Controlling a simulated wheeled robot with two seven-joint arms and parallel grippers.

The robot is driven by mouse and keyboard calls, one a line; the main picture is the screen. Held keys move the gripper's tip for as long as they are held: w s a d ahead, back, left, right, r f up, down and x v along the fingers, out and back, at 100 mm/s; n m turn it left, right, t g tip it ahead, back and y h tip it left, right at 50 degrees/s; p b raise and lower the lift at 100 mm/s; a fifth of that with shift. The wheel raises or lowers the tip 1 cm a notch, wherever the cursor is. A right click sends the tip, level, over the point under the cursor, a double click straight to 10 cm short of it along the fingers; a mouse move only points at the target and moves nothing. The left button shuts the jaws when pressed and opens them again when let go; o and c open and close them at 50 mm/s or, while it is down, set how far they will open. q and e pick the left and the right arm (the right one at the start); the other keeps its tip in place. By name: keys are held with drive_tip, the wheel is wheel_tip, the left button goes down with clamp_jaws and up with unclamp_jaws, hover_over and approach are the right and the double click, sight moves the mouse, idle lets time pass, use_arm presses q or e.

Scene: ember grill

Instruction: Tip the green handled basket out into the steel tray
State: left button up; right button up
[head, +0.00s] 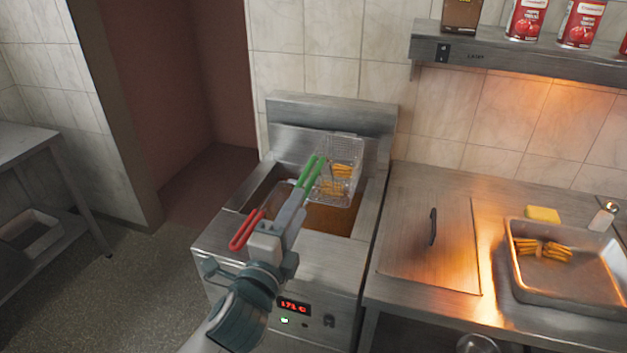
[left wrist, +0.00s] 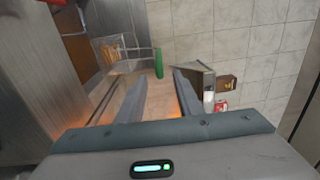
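The green-handled wire basket (head: 341,157) is over the right part of the fryer well, with fries (head: 338,185) in it. Its green handle (head: 311,171) points toward me. My left gripper (head: 297,205) is at the near end of this handle. In the left wrist view its two fingers (left wrist: 160,85) are apart, and the green handle (left wrist: 158,63) shows just beyond the gap between the tips. I cannot tell if they touch it. The steel tray (head: 570,302) is on the right counter, with some fries (head: 542,249) inside. My right gripper is out of view.
A red handle (head: 246,230) is close left of my left gripper; its basket is mostly hidden. A lidded panel (head: 425,265) lies between fryer (head: 335,262) and tray. A yellow block (head: 543,214) and a shaker (head: 604,217) stand behind the tray. A shelf (head: 500,60) with cans overhangs.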

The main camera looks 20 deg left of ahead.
sight(314, 174)
use_arm(q)
drive_tip(key=w, duration=0.3)
drive_tip(key=w+p, duration=0.1)
drive_tip(key=w, duration=0.2)
drive_tip(key=w+p, duration=0.1)
drive_tip(key=w, duration=0.2)
drive_tip(key=shift+w+d+r, duration=0.2)
drive_tip(key=shift+w+r, duration=0.05)
drive_tip(key=shift+r, duration=0.1)
drive_tip(key=shift+w+p, duration=0.35)
drive_tip(key=shift+w, duration=0.5)
clamp_jaws()
drive_tip(key=shift+r, duration=0.1)
drive_tip(key=shift+r+p, duration=2.35)
drive_tip(key=shift+p, duration=0.2)
drive_tip(key=shift+s, duration=0.15)
